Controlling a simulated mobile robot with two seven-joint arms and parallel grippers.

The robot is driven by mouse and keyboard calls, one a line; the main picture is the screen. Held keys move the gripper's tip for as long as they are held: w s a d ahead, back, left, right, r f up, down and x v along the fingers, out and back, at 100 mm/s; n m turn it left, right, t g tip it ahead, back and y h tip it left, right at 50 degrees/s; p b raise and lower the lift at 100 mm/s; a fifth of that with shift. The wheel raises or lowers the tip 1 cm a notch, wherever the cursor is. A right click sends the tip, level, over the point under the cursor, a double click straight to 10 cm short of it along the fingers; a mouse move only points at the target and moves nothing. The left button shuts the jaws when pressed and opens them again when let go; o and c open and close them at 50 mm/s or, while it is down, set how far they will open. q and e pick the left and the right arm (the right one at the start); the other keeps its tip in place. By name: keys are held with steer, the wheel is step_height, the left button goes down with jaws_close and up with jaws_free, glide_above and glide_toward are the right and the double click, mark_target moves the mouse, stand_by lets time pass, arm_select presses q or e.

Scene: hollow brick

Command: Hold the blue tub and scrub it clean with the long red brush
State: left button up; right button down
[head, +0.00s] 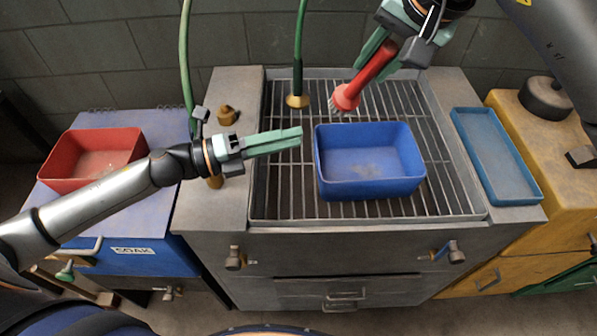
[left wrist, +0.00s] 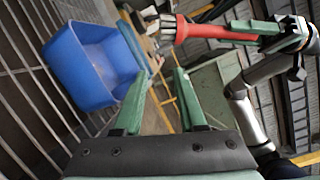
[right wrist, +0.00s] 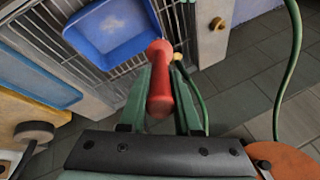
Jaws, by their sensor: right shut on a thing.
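The blue tub (head: 392,187) stands upright on the metal grate, with a brownish smear on its inside floor. It also shows in the left wrist view (left wrist: 92,75) and the right wrist view (right wrist: 112,30). My left gripper (head: 301,138) is empty beside the tub's left wall, a little short of it. In the left wrist view its two fingers (left wrist: 159,72) stand apart. My right gripper (head: 384,62) is shut on the handle of the red brush (head: 372,76). The brush hangs tilted above the grate behind the tub, its bristles apart from the tub.
The grate (head: 285,190) is bare around the tub. A green hose with a brass end (head: 297,100) hangs behind it. A red bin (head: 95,160) stands on the blue SOAK cabinet at left. A shallow blue tray (head: 495,155) lies at right, near a yellow cabinet (head: 545,150).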

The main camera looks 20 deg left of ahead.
mark_target(350, 193)
arm_select(q)
steer(key=s+d+f+m+g+y, duration=0.25)
steer(key=f+m+g, duration=0.35)
steer(key=m, duration=1.1)
steer(key=shift+t, duration=0.7)
steer(key=x, duration=0.8)
steer(key=f+x, duration=0.1)
steer(key=x, duration=0.4)
steer(key=shift+w+a, duration=0.2)
steer(key=shift+w, duration=0.05)
jaws_close()
jaws_free()
